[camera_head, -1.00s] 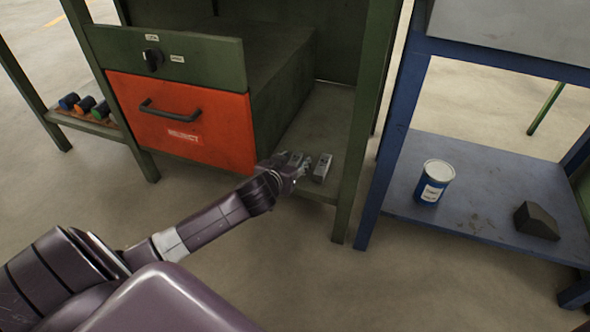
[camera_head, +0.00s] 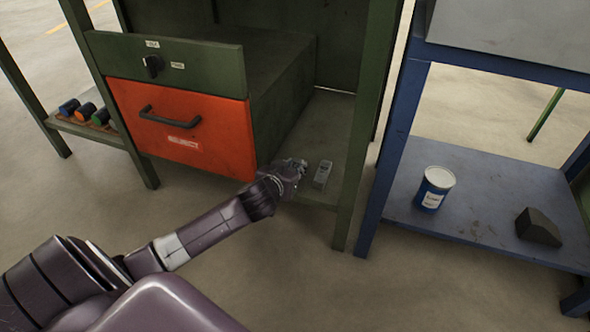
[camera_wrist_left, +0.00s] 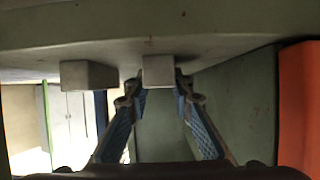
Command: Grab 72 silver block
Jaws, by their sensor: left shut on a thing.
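Two silver blocks are at the green bench's lower shelf. One silver block (camera_head: 322,174) lies on the shelf to the right of my left gripper (camera_head: 296,168) and apart from it. It also shows in the left wrist view (camera_wrist_left: 88,75), left of the fingers. The other silver block (camera_wrist_left: 158,71) is between the fingertips of my left gripper (camera_wrist_left: 160,88), which is shut on it close to the shelf surface. In the head view the gripper mostly hides this block. No number is readable on either block. My right gripper is not in view.
The green shelf (camera_head: 335,125) has a post (camera_head: 362,150) just right of the blocks. An orange drawer (camera_head: 180,125) stands left of the gripper. A blue table (camera_head: 480,185) at right holds a blue and white can (camera_head: 435,188) and a dark block (camera_head: 538,227).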

